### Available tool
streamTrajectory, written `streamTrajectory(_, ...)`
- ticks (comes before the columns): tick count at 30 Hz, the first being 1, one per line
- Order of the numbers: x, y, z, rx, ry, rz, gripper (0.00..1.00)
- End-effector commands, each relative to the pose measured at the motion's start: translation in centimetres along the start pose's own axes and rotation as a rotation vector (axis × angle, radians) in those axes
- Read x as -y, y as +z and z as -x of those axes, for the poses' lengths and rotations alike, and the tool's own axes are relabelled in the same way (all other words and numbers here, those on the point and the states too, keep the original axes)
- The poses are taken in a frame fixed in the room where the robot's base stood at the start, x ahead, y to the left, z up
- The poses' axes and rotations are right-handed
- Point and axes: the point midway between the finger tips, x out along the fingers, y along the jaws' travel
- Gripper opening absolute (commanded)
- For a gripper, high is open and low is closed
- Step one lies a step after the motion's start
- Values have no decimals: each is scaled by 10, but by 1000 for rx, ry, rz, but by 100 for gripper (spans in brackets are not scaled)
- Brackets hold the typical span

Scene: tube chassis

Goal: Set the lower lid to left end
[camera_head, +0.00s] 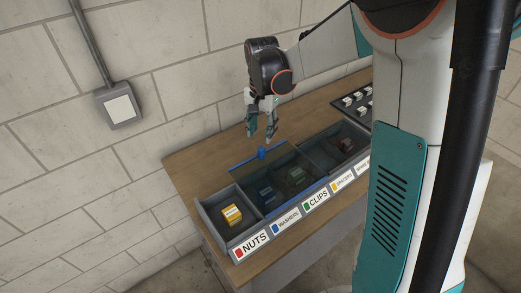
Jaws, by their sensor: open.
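A long grey bin box (212,222) with labelled compartments stands on the wooden bench. A see-through blue-tinted lid (243,172) with a blue knob (262,153) covers the compartments labelled WASHERS and CLIPS. The left compartment, NUTS, is uncovered. Something dark and glassy seems to lie over the compartments further right; I cannot tell whether it is a second lid, nor which lid is lower. My gripper (261,136) is open and empty, pointing down above and slightly behind the blue knob, apart from it.
A yellow box (232,214) sits in the NUTS compartment. A dark tray (356,103) with several small white pieces stands at the bench's far right end. The bench top (205,150) behind the bin is clear. My arm hides the bin's right end.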

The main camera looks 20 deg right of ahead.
Motion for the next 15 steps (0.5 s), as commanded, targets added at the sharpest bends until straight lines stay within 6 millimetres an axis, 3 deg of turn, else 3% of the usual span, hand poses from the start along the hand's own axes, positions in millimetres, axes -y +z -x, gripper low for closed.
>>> streamTrajectory(6,0,0,-47,0,0,1,41)
streamTrajectory(15,0,0,-86,-1,0,1,41)
